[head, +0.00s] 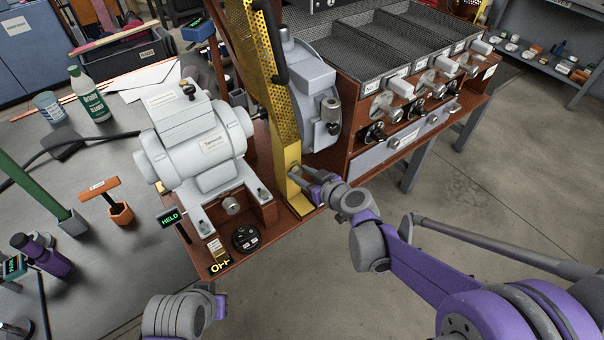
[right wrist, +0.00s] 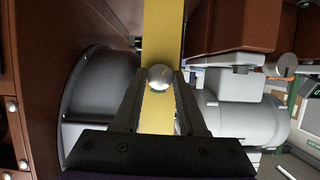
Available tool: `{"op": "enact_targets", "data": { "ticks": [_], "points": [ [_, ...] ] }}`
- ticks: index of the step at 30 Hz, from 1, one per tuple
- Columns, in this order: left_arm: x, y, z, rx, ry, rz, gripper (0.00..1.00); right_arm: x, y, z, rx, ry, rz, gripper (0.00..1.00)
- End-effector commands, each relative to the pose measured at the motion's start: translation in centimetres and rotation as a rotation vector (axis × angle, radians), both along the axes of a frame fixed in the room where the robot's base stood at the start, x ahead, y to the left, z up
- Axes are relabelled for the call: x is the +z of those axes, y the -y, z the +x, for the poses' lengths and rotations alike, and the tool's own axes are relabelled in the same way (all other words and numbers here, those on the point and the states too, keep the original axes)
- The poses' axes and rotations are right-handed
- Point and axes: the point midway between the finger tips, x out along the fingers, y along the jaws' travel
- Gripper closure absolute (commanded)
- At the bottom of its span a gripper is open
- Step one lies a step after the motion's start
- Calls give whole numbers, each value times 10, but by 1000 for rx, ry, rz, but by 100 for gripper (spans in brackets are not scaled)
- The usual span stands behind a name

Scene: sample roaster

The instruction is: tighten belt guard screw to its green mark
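The yellow belt guard (head: 287,160) stands upright between the grey motor (head: 205,140) and the round grey housing (head: 312,85). In the right wrist view the guard is a yellow strip (right wrist: 160,25) with a round silver screw head (right wrist: 159,78) on it. My right gripper (head: 303,174) is at the guard's lower part. Its fingertips (right wrist: 160,80) stand on either side of the screw head, very close to it; whether they touch it is unclear.
A small display (head: 168,218) reads HELD, and a sign (head: 220,266) reads OFF beside a black dial (head: 246,238). Open floor lies at right.

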Motion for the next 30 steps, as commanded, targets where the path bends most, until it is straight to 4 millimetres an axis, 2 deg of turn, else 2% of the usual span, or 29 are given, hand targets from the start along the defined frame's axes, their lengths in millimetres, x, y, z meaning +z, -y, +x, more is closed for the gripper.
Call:
{"op": "enact_targets", "data": {
  "ticks": [1,6,20,30],
  "points": [
    [0,0,0,0,0,0,100,0,0,0,0,0,0,70],
    [0,0,0,0,0,0,100,0,0,0,0,0,0,100],
    [0,0,0,0,0,0,100,0,1,0,0,-40,54,100],
    [-1,0,0,0,0,0,100,-1,3,2,-1,-192,264,100]
  ]
}}
